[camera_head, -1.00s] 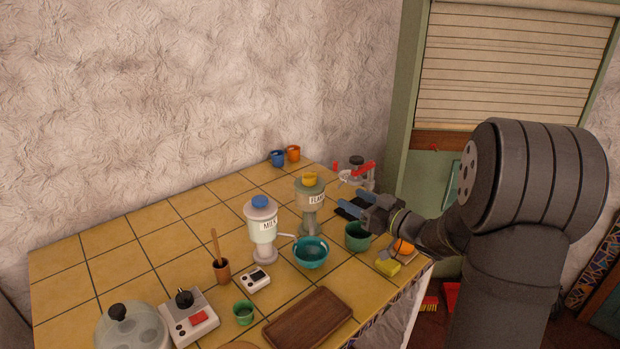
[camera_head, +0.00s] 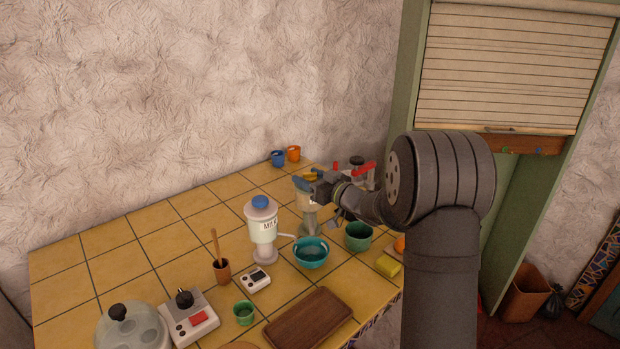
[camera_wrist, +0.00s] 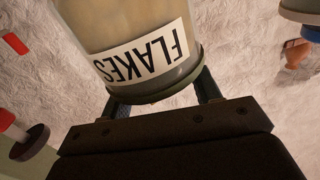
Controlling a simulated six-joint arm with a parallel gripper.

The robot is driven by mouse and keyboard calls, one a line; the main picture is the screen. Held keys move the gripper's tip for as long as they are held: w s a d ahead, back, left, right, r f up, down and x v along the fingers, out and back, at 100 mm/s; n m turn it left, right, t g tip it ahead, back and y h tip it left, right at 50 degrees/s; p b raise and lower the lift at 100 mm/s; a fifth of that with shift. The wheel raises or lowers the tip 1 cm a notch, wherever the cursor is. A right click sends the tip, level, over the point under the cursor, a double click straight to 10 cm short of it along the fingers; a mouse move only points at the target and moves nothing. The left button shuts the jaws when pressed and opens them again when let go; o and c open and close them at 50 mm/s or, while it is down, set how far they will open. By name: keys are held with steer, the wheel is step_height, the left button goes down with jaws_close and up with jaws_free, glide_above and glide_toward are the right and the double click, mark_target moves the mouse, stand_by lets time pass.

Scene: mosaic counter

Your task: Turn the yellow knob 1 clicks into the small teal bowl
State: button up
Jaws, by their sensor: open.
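The FLAKES dispenser (camera_head: 306,201) stands behind the teal bowl (camera_head: 311,259). Its yellow knob (camera_head: 311,176) shows only in part on top, behind my gripper. My gripper (camera_head: 302,184) is open at the dispenser's top, near the knob; I cannot tell whether it touches. In the wrist view the dispenser (camera_wrist: 140,55) appears upside down, with its label facing the camera. The fingers reach behind its lid edge on both sides, and the fingertips and knob are hidden there. The teal bowl stands upright on the counter, with no contents that I can make out.
The MILK dispenser (camera_head: 262,226) with a blue knob stands left of the bowl, its spout pointing toward it. A green bowl (camera_head: 358,240) stands to the right. A wooden tray (camera_head: 308,319) lies in front.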

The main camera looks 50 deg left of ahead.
steer(key=c, duration=1)
steer(key=shift+o, duration=0.2)
steer(key=shift+s+r+m+t, duration=0.1)
steer(key=shift+m+t, duration=0.7)
steer(key=shift+t, duration=0.4)
steer(key=shift+m+t+h, duration=0.5)
steer(key=shift+m+t, duration=1)
steer(key=shift+t, duration=0.8)
steer(key=o, duration=1)
steer(key=shift+c, duration=0.2)
steer(key=v, duration=1.7)
steer(key=shift+d, duration=0.25)
